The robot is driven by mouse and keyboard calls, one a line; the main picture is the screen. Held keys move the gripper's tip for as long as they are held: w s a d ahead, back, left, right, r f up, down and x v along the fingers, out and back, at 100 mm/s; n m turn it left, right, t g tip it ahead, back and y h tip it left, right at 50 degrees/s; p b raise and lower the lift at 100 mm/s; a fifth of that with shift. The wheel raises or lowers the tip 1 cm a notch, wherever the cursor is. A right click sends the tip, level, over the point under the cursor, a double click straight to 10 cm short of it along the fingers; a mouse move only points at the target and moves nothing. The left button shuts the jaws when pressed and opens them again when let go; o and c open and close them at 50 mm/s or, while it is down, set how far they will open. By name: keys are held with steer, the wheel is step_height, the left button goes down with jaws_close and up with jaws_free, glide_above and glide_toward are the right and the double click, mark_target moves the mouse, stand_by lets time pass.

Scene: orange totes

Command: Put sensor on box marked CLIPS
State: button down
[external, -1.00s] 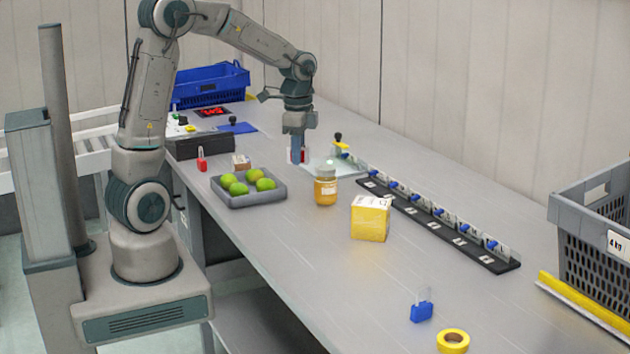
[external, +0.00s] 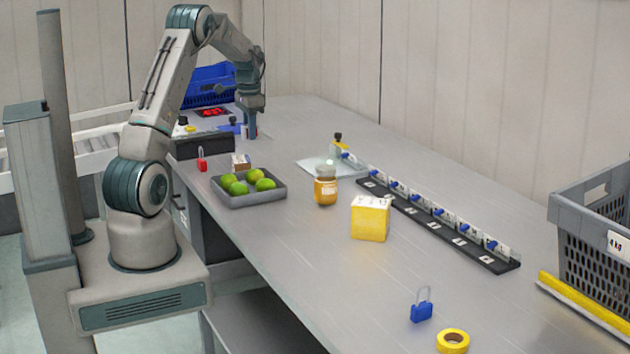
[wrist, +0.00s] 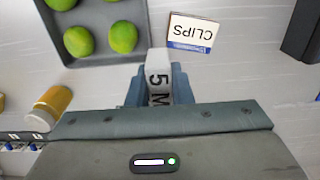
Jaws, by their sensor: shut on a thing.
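My gripper (wrist: 158,92) is shut on a white block-like piece marked "5 M" (wrist: 157,65), which I take to be the sensor. In the external view my gripper (external: 250,128) is over the far left part of the bench, and the held piece is mostly hidden by the fingers. The small box marked CLIPS (wrist: 192,31) lies in the wrist view ahead and to the right of the held piece, apart from it. It also shows in the external view (external: 240,161), beside the fruit tray; its top looks bare.
A grey tray (external: 246,200) of green fruit sits beside the CLIPS box. An amber jar (external: 326,190), yellow box (external: 370,219) and black rail (external: 437,224) stand further right.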

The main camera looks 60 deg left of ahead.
steer(key=p, duration=0.1)
glide_above(237, 158)
step_height(237, 158, down, 3)
step_height(237, 158, down, 4)
steer(key=shift+r+p, duration=0.1)
steer(key=shift+p, duration=0.6)
steer(key=shift+f, duration=0.2)
steer(key=shift+f, duration=0.25)
steer(key=c, duration=1.3)
jaws_free()
steer(key=shift+r, duration=0.1)
steer(key=shift+r, duration=0.15)
